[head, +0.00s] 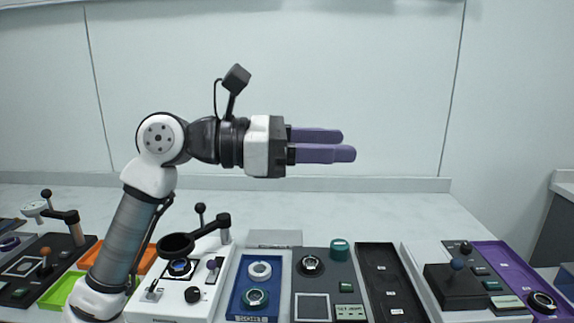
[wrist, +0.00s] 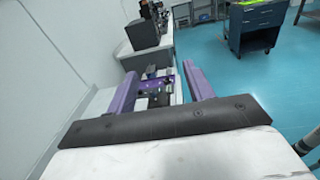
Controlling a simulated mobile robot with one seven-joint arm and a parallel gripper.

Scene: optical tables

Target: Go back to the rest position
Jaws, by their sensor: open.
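My gripper (head: 335,145) shows in the head view with purple fingers pointing right, held level well above the table and in front of the pale wall. It is open and nothing is between the fingers. In the wrist view, my gripper (wrist: 160,84) shows its two purple fingers spread apart, with a gap between them. Through that gap, part of the bench with a purple panel shows far beyond. My arm is bent, rising from the lower left and then reaching right.
Below on the white table (head: 385,215) stand a blue tray (head: 238,297) with ring parts, a dark tray (head: 377,258), a grey panel (head: 326,275) and a purple panel (head: 508,265). A dark cart (wrist: 257,22) stands on the blue floor (wrist: 225,70). The air around my gripper is clear.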

